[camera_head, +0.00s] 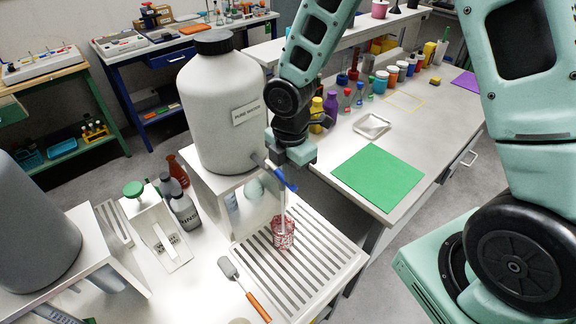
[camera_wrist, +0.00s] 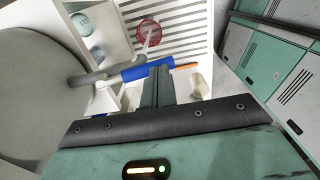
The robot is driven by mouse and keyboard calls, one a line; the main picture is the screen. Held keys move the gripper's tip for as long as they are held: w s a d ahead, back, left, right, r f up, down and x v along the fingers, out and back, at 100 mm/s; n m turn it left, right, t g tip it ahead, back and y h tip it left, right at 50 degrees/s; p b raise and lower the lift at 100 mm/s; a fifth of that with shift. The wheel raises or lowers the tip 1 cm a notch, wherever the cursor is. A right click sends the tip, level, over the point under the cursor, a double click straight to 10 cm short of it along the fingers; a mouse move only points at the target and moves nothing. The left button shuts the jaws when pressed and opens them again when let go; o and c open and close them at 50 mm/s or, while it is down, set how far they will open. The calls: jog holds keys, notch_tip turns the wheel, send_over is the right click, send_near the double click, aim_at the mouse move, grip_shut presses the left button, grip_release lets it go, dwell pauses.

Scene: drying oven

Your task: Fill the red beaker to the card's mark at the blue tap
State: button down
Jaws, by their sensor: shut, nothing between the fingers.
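The red beaker (camera_head: 283,233) stands upright on the slatted drain tray (camera_head: 330,262), below the blue tap (camera_head: 281,177) of the large bottle labelled "PURE WATER" (camera_head: 222,105). A pale, clear stream seems to run from the tap down into the beaker; the level inside is too small to read. The wrist view shows the beaker (camera_wrist: 149,29) beyond the blue tap handle (camera_wrist: 146,72). My gripper (camera_wrist: 158,80) is shut and empty, its fingertips right beside the handle; contact is not clear. A white stand with a small label (camera_head: 168,243) is left of the tray; its writing is unreadable.
A spatula with an orange handle (camera_head: 250,292) lies left of the tray. Grey bottles (camera_head: 184,212) stand behind the white stand. A second large container (camera_head: 35,222) is at far left. The bench at right holds a green mat (camera_head: 378,177) and a small white dish (camera_head: 371,126).

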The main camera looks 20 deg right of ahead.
jog(key=shift+r, duration=0.1)
jog(key=shift+r+p, duration=0.75)
jog(key=shift+p, duration=0.1)
jog(key=shift+r, duration=0.25)
notch_tip(320, 180, up, 14)
jog(key=p, duration=0.2)
jog(key=shift+f, duration=0.25)
dwell(0.3)
jog(key=s+a+f+m+b, duration=0.1)
jog(key=s+f+m+b, duration=0.1)
jog(key=s, duration=0.4)
jog(key=s+a+f+m+b, duration=0.2)
jog(key=s+f+m+b, duration=0.1)
jog(key=s+m+b, duration=0.2)
jog(key=s+a+f+m+b, duration=0.1)
jog(key=s+f+m+b, duration=0.2)
jog(key=s+m, duration=0.3)
jog(key=s+b, duration=0.1)
jog(key=s, duration=0.2)
jog(key=shift+a+f+m+y, duration=0.25)
jog(key=shift+a+m+y, duration=0.05)
jog(key=shift+a+m, duration=0.1)
